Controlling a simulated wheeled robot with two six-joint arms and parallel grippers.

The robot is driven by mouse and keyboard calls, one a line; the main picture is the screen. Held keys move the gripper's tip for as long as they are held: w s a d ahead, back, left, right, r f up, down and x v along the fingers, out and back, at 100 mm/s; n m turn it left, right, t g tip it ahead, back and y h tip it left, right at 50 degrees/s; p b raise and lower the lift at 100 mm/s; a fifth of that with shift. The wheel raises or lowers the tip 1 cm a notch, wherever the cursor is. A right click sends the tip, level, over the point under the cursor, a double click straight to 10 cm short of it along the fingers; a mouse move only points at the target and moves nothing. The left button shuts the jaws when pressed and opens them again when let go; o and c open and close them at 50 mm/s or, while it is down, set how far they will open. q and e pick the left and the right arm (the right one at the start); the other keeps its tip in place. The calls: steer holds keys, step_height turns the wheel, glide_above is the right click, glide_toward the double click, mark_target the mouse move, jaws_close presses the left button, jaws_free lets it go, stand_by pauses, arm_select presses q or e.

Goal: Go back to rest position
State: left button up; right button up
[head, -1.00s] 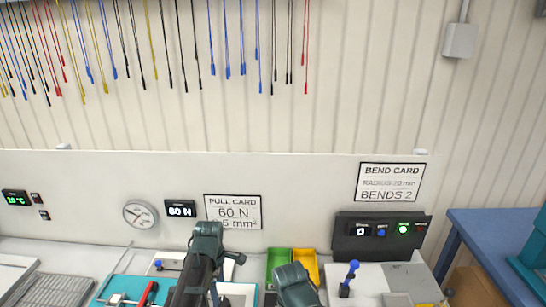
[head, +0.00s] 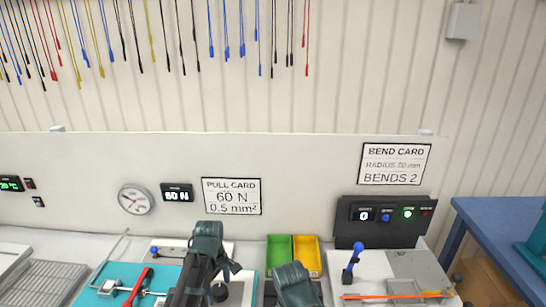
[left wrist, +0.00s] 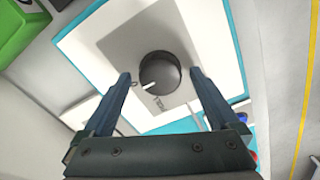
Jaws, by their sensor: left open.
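My left gripper (head: 229,270) is over the white-topped teal unit on the bench. In the left wrist view its two fingers (left wrist: 162,84) are apart, with nothing held between them. A round black knob (left wrist: 160,72) with a white mark sits on the unit's panel, beyond and between the fingertips. The knob also shows in the head view (head: 219,292), partly behind my arm. Part of my right arm shows at the bottom centre, but its gripper is out of view.
Green (head: 279,249) and yellow (head: 306,254) bins stand behind my arms. At right is a bend fixture with a blue-tipped lever (head: 354,258) and an orange-red strand (head: 391,296). Cables hang on the back wall.

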arm_select(q)
steer(key=m, duration=0.3)
steer(key=shift+m, duration=0.3)
stand_by(0.3)
